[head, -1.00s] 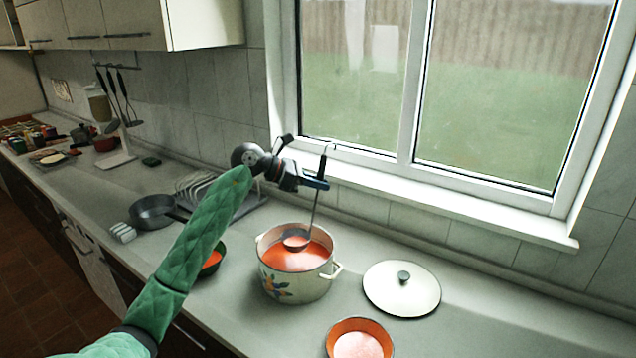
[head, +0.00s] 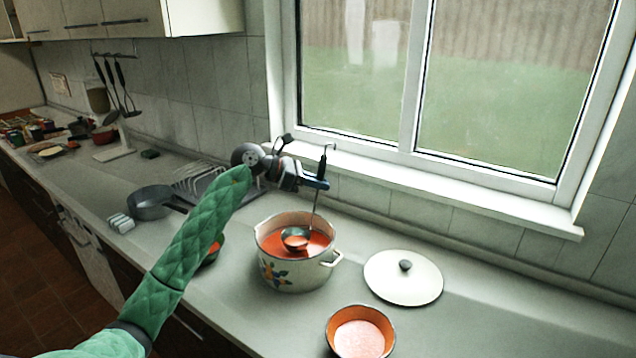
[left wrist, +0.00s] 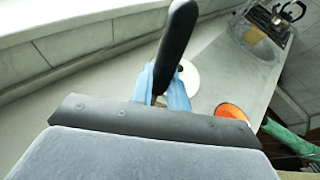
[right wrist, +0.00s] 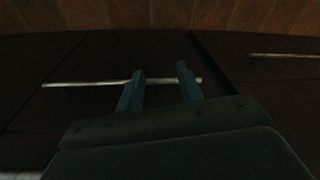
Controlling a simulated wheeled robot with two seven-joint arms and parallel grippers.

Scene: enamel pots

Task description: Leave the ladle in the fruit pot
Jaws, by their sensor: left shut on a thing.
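My left gripper (head: 316,182) is shut on the dark handle of the ladle (head: 296,240), above the pot's back right rim. The ladle hangs with its bowl inside the pot, at or just above the soup; I cannot tell which. In the left wrist view the black ladle handle (left wrist: 177,45) stands between the blue fingers. My right gripper (right wrist: 160,92) is open and empty in front of dark cabinet fronts.
A white lid (head: 403,278) lies right of the pot. An orange bowl (head: 360,333) of pale red soup stands at the front. Another bowl is partly hidden behind my left arm. A dish rack and a grey pan (head: 152,203) are to the left.

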